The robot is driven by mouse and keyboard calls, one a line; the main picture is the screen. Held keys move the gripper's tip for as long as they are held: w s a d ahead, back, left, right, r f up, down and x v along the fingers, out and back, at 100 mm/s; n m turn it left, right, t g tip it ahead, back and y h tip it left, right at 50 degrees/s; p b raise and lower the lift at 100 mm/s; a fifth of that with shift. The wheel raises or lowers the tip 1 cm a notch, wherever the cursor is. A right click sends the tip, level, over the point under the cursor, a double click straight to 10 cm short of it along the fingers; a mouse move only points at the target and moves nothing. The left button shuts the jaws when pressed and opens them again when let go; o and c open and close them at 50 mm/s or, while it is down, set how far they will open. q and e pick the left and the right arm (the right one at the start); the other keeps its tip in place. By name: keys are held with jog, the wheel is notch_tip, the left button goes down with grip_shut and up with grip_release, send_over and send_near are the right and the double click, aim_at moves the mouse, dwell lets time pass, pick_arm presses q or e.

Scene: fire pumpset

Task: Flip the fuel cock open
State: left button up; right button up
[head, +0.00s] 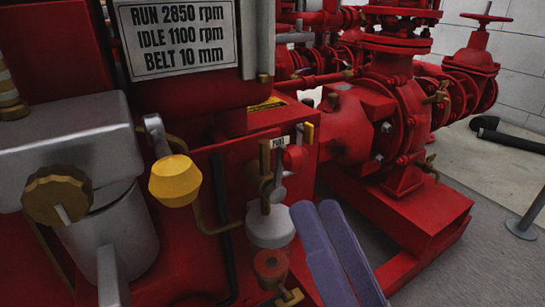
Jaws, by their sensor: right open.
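The fuel cock (277,191) is on the red engine, just below a small white label (280,142) that seems to read FUEL. Its small grey lever points roughly upward, beside brass fittings. A pale grey bowl (270,232) hangs below it. My right gripper (314,205) shows two purple fingers at the lower right of the cock. They are open with a narrow gap and hold nothing. The fingertips appear apart from the lever, though the depth between them is hard to judge. My left gripper is not in view.
A yellow knob (175,181) on a grey arm sits left of the cock. A brass cap (57,195) and grey housing (70,140) are further left. A red valve knob (270,264) is below the bowl. Red pump pipework (385,120) stands behind.

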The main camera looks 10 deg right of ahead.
aim_at(283, 147)
jog(key=n, duration=0.1)
jog(key=n+y, duration=0.1)
jog(key=n+g+y, duration=0.1)
jog(key=shift+s+a+r+b, duration=0.1)
jog(key=shift+r+b, duration=0.15)
jog(key=shift+b, duration=0.15)
jog(key=n+y, duration=0.1)
jog(key=n+g, duration=0.1)
jog(key=n, duration=0.1)
jog(key=shift+r+y+b, duration=0.2)
jog(key=shift+y+b, duration=0.1)
jog(key=shift+y, duration=0.1)
jog(key=n, duration=0.1)
jog(key=d+n+g, duration=0.1)
jog(key=n, duration=0.2)
jog(key=shift+d+r+g+y, duration=0.1)
jog(key=shift+d+g+y, duration=0.15)
jog(key=shift+g+y, duration=0.15)
jog(key=shift+n, duration=0.6)
jog(key=b+x, duration=0.3)
jog(key=x, duration=0.5)
jog(key=shift+w, duration=0.4)
jog(key=shift+w+a+r, duration=0.3)
jog(key=shift+w+a, duration=0.05)
jog(key=shift+w, duration=0.2)
